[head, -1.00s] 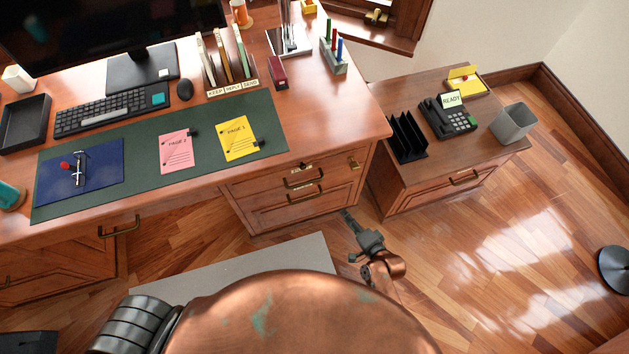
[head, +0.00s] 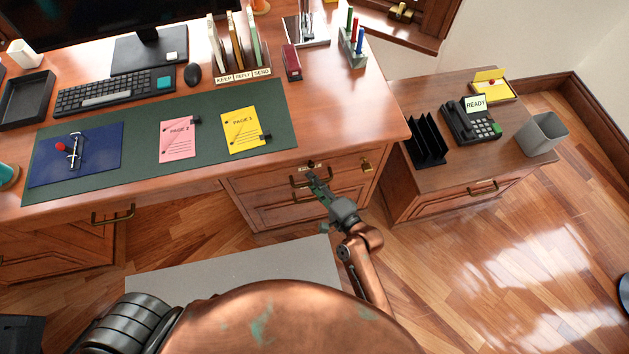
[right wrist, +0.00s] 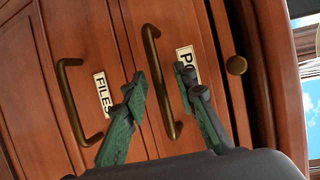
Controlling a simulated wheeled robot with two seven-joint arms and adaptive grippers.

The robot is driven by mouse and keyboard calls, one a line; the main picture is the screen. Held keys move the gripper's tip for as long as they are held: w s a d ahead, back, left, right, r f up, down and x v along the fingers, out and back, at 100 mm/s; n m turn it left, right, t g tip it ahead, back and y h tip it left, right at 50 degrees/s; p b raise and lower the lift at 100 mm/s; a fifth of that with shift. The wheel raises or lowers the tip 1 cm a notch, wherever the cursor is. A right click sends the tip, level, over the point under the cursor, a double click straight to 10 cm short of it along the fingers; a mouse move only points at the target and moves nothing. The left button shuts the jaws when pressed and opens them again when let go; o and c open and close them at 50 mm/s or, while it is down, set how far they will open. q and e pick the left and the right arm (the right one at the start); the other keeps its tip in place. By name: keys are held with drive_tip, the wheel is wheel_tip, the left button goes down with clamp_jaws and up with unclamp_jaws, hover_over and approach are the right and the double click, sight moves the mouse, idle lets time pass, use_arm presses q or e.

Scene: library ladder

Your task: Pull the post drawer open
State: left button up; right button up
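The post drawer (head: 262,184) is the upper wooden drawer under the desk's right end, and it looks shut. Its bronze bar handle (right wrist: 156,80) stands upright in the right wrist view, beside a white label (right wrist: 187,66) partly hidden by a finger. My right gripper (head: 316,181) is at this drawer's front. In the right wrist view its two green-and-black fingers (right wrist: 163,92) are apart, one on each side of the handle. I see no clear contact. My left gripper is not in view.
Below is the files drawer (head: 262,217) with its own handle (right wrist: 72,100). A brass knob (right wrist: 236,65) is beyond the post label. A side cabinet (head: 440,195) stands to the right, bearing a phone (head: 470,122) and black rack (head: 426,140). Open floor lies at right.

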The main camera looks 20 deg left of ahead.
drive_tip(key=shift+a, duration=0.1)
drive_tip(key=shift+c, duration=0.3)
drive_tip(key=shift+w, duration=0.1)
clamp_jaws()
idle(0.3)
